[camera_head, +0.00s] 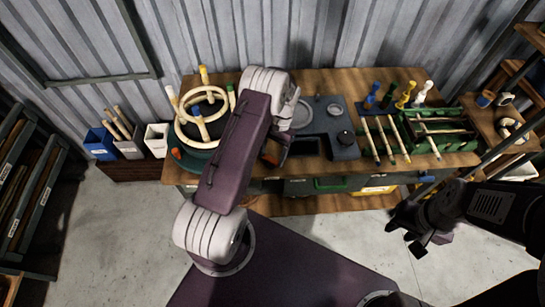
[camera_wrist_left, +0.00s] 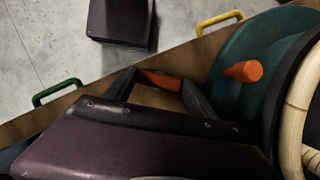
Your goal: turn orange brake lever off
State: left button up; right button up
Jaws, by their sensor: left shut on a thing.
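The orange brake lever (camera_wrist_left: 160,80) lies between the fingertips of my left gripper (camera_wrist_left: 159,83) in the left wrist view, at the bench edge beside the round teal base. My left gripper is shut on it. In the head view my left gripper (camera_head: 272,157) is partly hidden by my arm, and a bit of orange shows there. A separate orange knob (camera_wrist_left: 243,71) stands on the teal base (camera_wrist_left: 228,92). My right gripper (camera_head: 412,228) hangs in front of the bench at the right, away from the lever; its finger gap is unclear.
A pale rattan ring (camera_head: 204,105) with upright pegs sits over the teal base. Right of my left arm stand a dark grey device (camera_head: 330,118), loose sticks (camera_head: 384,140) and a green tool crate (camera_head: 440,130). Bins (camera_head: 102,143) stand at the left. The floor in front is clear.

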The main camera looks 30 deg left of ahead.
pick_arm(q)
jog(key=n, duration=0.1)
jog(key=n+h, duration=0.1)
jog(key=n, duration=0.1)
jog(key=shift+a+r+n, duration=0.1)
jog(key=shift+a+n, duration=0.1)
jog(key=shift+n, duration=0.1)
jog(key=shift+n+t+h, duration=0.4)
jog(key=shift+n+h, duration=0.4)
jog(key=shift+n, duration=0.9)
jog(key=o, duration=1.4)
jog(key=b+v, duration=0.1)
jog(key=v, duration=0.8)
jog(key=shift+a+b, duration=0.1)
jog(key=shift+b, duration=0.3)
